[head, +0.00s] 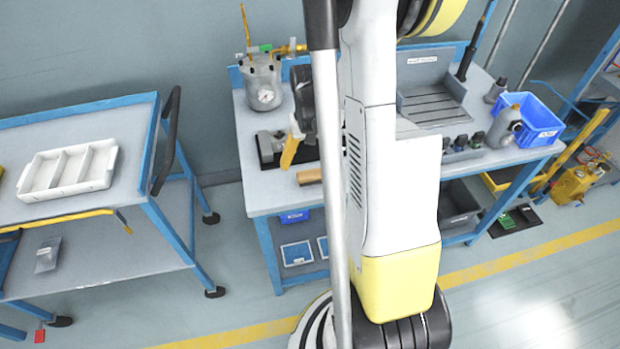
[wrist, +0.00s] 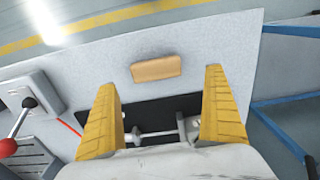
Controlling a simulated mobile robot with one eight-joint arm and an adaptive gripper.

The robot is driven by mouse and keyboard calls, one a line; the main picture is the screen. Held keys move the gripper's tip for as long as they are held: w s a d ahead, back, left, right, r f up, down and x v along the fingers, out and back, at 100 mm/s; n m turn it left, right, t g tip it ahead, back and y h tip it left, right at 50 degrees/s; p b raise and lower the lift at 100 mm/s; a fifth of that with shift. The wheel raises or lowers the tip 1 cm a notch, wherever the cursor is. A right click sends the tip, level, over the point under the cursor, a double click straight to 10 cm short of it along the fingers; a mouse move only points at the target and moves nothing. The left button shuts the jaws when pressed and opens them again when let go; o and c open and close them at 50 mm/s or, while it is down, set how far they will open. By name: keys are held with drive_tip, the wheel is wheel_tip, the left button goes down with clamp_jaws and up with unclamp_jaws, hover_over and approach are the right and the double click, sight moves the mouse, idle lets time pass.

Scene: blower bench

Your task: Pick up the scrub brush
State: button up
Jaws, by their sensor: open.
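The scrub brush appears as a tan, wood-coloured block (head: 309,175) lying on the bench near its front edge, partly hidden by my arm in the head view. In the wrist view the whole tan block (wrist: 156,67) shows on the pale bench top, just beyond my fingertips and roughly centred between them. Its bristles are not visible. My gripper (wrist: 159,82) is open, with two yellow fingers wide apart and nothing held. In the head view one yellow finger of my gripper (head: 291,150) shows above the bench, behind the block.
A dark mat (wrist: 162,113) with a grey metal device lies below my fingers. A pressure pot with a gauge (head: 262,85) stands at the bench's back left. A blue bin (head: 537,125) is at the right. A cart with a white divided tray (head: 68,172) stands left.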

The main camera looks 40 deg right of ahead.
sight(311, 173)
drive_tip(key=f+b, duration=0.1)
drive_tip(key=f, duration=0.2)
drive_tip(key=f+b, duration=0.1)
drive_tip(key=f, duration=0.1)
drive_tip(key=shift+s+d+f+b, duration=0.1)
drive_tip(key=shift+s+d+b, duration=0.05)
drive_tip(key=shift+s+b, duration=0.2)
drive_tip(key=c, duration=1.3)
drive_tip(key=shift+o, duration=0.2)
drive_tip(key=shift+r, duration=0.2)
wheel_tip(311, 173, up, 5)
drive_tip(key=p, duration=0.2)
drive_tip(key=shift+f+p, duration=0.2)
drive_tip(key=shift+p, duration=0.2)
drive_tip(key=s+d+r+p, duration=0.3)
drive_tip(key=s+d+r, duration=0.2)
drive_tip(key=s, duration=0.5)
drive_tip(key=shift+s+d+r+p, duration=0.2)
drive_tip(key=shift+r+p, duration=0.1)
drive_tip(key=shift+r, duration=0.3)
